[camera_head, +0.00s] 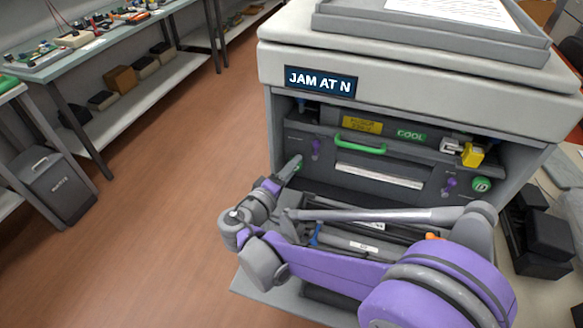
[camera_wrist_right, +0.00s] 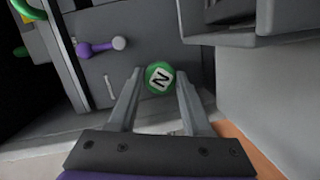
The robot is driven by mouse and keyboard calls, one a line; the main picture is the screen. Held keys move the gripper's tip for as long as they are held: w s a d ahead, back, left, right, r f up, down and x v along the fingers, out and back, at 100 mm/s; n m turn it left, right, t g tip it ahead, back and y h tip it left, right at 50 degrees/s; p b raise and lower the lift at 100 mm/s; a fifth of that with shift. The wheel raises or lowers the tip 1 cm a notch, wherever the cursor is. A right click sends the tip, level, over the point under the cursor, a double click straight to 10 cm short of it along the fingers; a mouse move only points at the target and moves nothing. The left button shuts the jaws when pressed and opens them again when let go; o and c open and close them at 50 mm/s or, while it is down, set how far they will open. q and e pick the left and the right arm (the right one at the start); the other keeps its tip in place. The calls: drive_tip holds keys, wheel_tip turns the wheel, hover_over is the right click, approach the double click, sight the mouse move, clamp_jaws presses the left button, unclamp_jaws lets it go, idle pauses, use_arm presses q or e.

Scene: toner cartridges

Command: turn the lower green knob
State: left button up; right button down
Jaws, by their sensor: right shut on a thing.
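The green knob (camera_wrist_right: 159,76) in the right wrist view is round, with a tilted white N label, on the printer's dark inner panel. My right gripper (camera_wrist_right: 158,88) has one finger on each side of it and is shut on it. In the head view this gripper (camera_head: 293,166) reaches the left side of the printer's open bay and hides most of that knob. A second green knob (camera_head: 482,184) with a pale mark sits at the right side of the bay. My left gripper is not in view.
The printer (camera_head: 410,58) shows a JAM AT N sign (camera_head: 320,81). A green handle (camera_head: 360,143), a purple lever (camera_head: 316,147) and another purple lever (camera_head: 449,184) are on its inner panel. A grey bin (camera_head: 55,185) stands left. The floor between is clear.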

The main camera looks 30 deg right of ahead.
drive_tip(key=shift+c, duration=1.7)
unclamp_jaws()
drive_tip(key=v, duration=1)
drive_tip(key=shift+s+a+r, duration=0.1)
drive_tip(key=shift+s+a, duration=0.1)
drive_tip(key=shift+a, duration=0.15)
